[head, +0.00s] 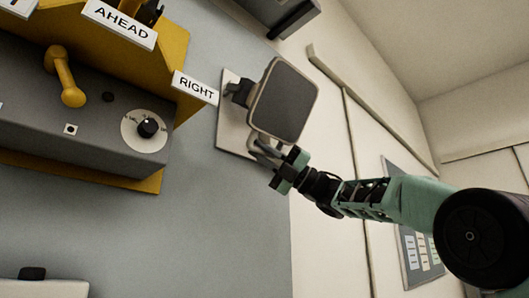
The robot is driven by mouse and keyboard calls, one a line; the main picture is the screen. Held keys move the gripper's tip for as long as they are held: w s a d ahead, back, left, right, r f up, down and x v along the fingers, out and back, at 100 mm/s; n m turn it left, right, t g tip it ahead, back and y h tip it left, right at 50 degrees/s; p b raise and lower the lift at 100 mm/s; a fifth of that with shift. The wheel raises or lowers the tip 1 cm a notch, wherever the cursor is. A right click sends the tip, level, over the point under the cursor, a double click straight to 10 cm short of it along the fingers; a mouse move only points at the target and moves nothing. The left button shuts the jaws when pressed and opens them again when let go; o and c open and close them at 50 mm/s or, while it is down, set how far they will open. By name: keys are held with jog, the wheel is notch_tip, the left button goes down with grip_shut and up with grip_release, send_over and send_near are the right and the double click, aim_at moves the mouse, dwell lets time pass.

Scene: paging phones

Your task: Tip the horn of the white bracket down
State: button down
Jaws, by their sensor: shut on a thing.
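The white bracket (231,128) is a pale plate fixed to the grey wall, right of the RIGHT sign. Its horn (285,104) is a dark grey square face with a lighter rim, joined to the plate by a dark mount at its left. The face is slightly tilted and turned toward the camera. My gripper (270,158) is at the lower edge of the horn, shut on a grey bar-like part there. The exact contact is small and partly hidden by the fingers.
A yellow-framed grey unit (75,115) with a yellow handset (65,78) and a dial (147,128) stands at the left. A dark box (277,14) is above the horn. The wall below the bracket is clear.

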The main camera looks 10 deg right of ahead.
jog(key=shift+w+f+t, duration=0.1)
jog(key=shift+w+t, duration=0.05)
jog(key=shift+t, duration=0.15)
jog(key=c, duration=1.4)
grip_release()
jog(key=shift+w+a+f, duration=0.1)
jog(key=shift+w, duration=0.05)
jog(key=b+v, duration=0.5)
jog(key=v, duration=1.2)
jog(key=shift+d, duration=0.25)
